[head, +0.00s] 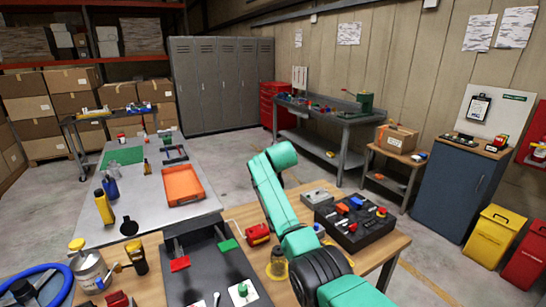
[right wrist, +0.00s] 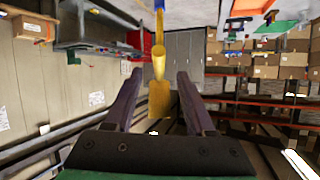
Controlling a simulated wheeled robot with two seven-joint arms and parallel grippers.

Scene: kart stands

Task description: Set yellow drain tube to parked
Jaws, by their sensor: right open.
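A yellow tube-like part (right wrist: 159,100), which I take to be the yellow drain tube, shows in the right wrist view. It runs up the middle of the picture, with an amber, narrower section above the broad yellow end. My right gripper (right wrist: 160,76) is open, with its two dark fingers on either side of this part in the picture. I see no finger touching it, and its depth relative to the fingertips is unclear. In the head view I cannot make out the tube or the right gripper; my teal arm may hide them. My left gripper is not in view.
A wooden bench (head: 394,242) holds a black tool tray (head: 370,232), a red can (head: 257,234) and an amber jar (head: 277,266). A grey table (head: 150,215) with an orange tray (head: 183,186) stands to the left. Open floor lies behind the bench.

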